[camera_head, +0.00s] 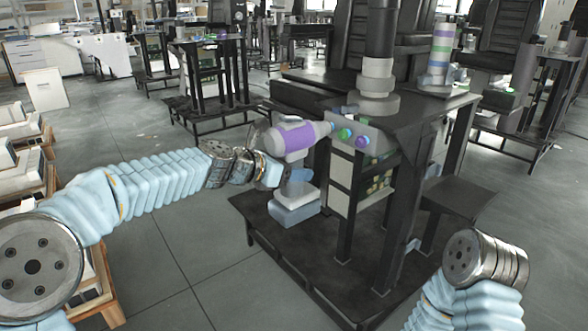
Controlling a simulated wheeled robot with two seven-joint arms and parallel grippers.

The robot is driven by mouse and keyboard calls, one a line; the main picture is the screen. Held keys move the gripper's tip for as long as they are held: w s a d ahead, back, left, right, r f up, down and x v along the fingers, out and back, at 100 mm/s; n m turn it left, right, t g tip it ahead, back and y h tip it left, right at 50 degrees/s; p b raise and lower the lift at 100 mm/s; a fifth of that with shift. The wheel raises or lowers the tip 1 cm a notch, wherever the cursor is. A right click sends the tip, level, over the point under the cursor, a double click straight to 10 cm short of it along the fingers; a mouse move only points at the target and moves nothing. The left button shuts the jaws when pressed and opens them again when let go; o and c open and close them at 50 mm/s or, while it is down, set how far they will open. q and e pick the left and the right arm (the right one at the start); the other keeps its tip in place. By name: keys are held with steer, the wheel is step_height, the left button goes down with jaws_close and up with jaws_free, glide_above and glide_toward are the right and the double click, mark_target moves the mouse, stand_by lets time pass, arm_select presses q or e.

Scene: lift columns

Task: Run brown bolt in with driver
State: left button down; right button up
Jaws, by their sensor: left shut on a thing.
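A driver with a purple and white body (285,138) and a blue-grey battery base (295,205) is upright, its nose pointing right. My left gripper (268,168) is shut on its handle. The driver's nose is close to the left end of a grey block (375,135) on the front edge of the dark stand. A green round part (344,134) and a purple one (362,142) show on the block's face. I cannot make out a brown bolt; the driver's nose may hide it. I cannot tell whether the nose touches anything. My right gripper is not in view.
The dark stand (432,112) carries a black column with grey rings (377,80) and a striped cylinder (440,55). Its low dark platform (262,215) lies under the driver. Wooden pallets with white boxes stand at the left. Grey floor (170,250) is open between.

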arm_select(q)
steer(key=shift+w+d+r+p, duration=0.15)
steer(key=shift+w+d+p, duration=0.3)
steer(key=shift+p, duration=1.4)
stand_by(3.0)
steer(key=shift+s, duration=0.15)
steer(key=shift+s+a, duration=0.15)
steer(key=shift+a, duration=0.05)
steer(key=shift+s+a+b, duration=0.35)
steer(key=shift+s+a, duration=0.1)
steer(key=shift+a, duration=0.2)
steer(key=shift+s+a+b, duration=0.35)
steer(key=shift+s+a, duration=0.1)
steer(key=shift+a, duration=0.2)
steer(key=shift+s+a, duration=0.35)
steer(key=shift+a, duration=0.1)
